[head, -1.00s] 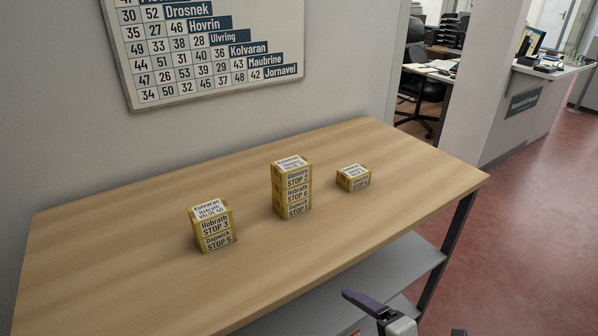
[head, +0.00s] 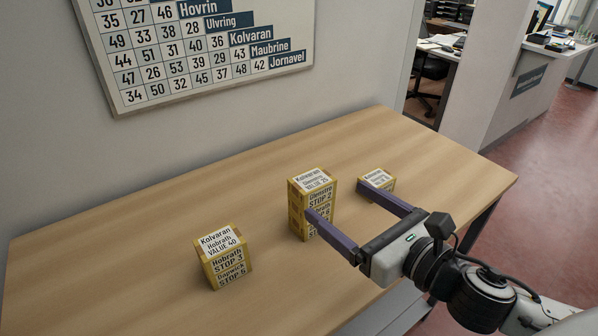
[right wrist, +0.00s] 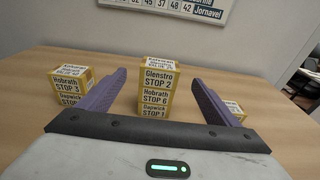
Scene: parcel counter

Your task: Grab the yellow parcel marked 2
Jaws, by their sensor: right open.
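The yellow parcel marked STOP 2 (head: 313,180) is the top one of a three-high stack in the middle of the table. In the right wrist view the STOP 2 parcel (right wrist: 159,78) sits above the STOP 6 parcel (right wrist: 156,97) and the STOP 1 parcel (right wrist: 154,112). My right gripper (head: 336,199) is open and empty. Its purple fingers point toward the stack, which shows between them in the right wrist view. In the head view the left finger covers part of the stack's lower parcels. My left gripper is not in view.
A stack of the STOP 3 and STOP 5 parcels (head: 223,259) stands to the left. A single low parcel (head: 377,179) stands to the right, close beyond the right finger. The wooden table (head: 120,270) is otherwise clear. A number board (head: 200,60) hangs on the wall behind.

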